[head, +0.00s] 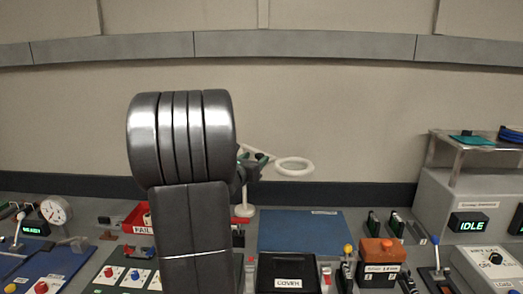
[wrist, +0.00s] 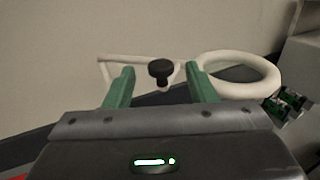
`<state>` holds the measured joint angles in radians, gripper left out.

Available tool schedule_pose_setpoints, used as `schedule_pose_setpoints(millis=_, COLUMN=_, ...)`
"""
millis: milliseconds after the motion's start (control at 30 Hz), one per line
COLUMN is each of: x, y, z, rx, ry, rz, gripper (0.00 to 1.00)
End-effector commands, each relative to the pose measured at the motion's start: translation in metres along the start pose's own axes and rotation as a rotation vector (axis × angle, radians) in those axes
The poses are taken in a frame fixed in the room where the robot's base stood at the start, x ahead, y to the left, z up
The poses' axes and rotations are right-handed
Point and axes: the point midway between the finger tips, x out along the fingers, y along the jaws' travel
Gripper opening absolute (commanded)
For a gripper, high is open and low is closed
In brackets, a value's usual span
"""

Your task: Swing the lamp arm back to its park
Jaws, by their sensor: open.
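The lamp arm is a white jointed arm with a white ring head (head: 294,166), standing on a white post (head: 244,210) behind the bench's middle. In the wrist view the ring head (wrist: 238,76) is to the right, and a black knob (wrist: 160,71) on the lamp arm shows between my fingertips. My gripper (wrist: 160,82) has two green fingers, spread apart on either side of the knob. I cannot tell whether either finger touches it. In the head view my gripper (head: 254,156) is partly hidden behind my own arm. The lamp's park cannot be made out.
A blue mat (head: 300,231) lies below the ring head. A black box labelled COVER (head: 287,272) and an orange-topped battery (head: 381,262) stand in front. A red FAIL bin (head: 137,219) is to the left. A grey unit showing IDLE (head: 470,224) stands right.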

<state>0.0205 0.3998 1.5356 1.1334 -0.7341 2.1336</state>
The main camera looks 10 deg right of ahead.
Motion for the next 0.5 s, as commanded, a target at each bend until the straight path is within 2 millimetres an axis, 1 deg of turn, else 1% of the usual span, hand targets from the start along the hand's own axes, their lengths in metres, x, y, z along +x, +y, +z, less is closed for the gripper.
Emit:
schedule_pose_setpoints(millis=33, x=0.011, y=-0.001, z=0.002, rx=-0.001, ry=0.002, rz=-0.003, gripper=0.51)
schedule_pose_setpoints(millis=200, x=0.037, y=-0.001, z=0.001, rx=-0.001, ry=0.002, rz=-0.001, gripper=0.51)
schedule_pose_setpoints(millis=333, x=0.051, y=0.000, z=0.001, rx=-0.002, ry=0.001, rz=0.000, gripper=0.51)
schedule_pose_setpoints(millis=500, x=0.058, y=0.000, z=0.000, rx=-0.001, ry=0.000, rz=0.001, gripper=0.51)
